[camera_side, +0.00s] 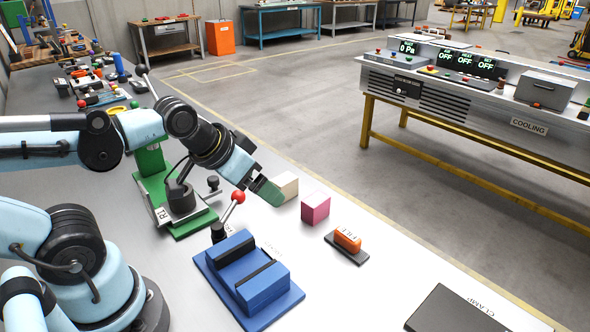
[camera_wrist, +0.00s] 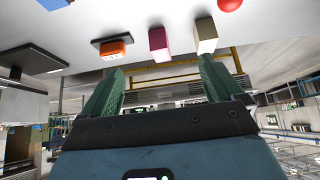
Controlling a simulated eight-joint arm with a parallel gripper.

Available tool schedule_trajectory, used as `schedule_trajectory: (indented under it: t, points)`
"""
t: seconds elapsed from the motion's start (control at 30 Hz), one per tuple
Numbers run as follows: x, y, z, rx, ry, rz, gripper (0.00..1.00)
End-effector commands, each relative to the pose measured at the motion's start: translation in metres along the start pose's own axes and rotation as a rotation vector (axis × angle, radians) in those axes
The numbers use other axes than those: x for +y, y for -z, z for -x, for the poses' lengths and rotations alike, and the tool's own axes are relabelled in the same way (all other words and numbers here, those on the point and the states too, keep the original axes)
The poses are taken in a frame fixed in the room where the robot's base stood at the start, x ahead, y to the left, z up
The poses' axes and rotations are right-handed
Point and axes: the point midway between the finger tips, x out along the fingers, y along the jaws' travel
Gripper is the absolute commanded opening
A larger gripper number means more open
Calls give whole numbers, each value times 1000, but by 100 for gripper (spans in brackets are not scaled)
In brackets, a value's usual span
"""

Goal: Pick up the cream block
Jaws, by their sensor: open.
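The cream block (camera_side: 288,183) stands on the grey bench beside a pink block (camera_side: 315,208). In the side view my gripper's green fingers (camera_side: 267,191) are just left of the cream block and hide part of its left side; I cannot tell whether they touch it. In the wrist view, which looks upside down, my gripper (camera_wrist: 161,68) is open with two green fingers apart and nothing held between them. There the cream block (camera_wrist: 205,34) shows just beyond the right fingertip, and the pink block (camera_wrist: 158,42) lies ahead of the gap.
An orange FILL switch (camera_side: 347,241) on a dark base sits right of the pink block. A blue clamp block (camera_side: 246,273) and a red-knobbed lever (camera_side: 238,197) stand close in front of my gripper. The bench edge runs behind the blocks.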

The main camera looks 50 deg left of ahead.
Motion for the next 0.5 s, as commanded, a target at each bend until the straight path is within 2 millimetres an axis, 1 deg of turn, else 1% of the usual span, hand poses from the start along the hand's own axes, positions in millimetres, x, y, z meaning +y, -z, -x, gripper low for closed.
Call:
schedule_trajectory:
  t: [0.17,0.27,0.37,0.5]
  points:
    - [0,0,0,-1,0,3,94]
    - [-2,5,0,-16,5,42,94]
    - [-7,16,1,-54,16,142,94]
    - [-18,38,-3,-137,51,364,94]
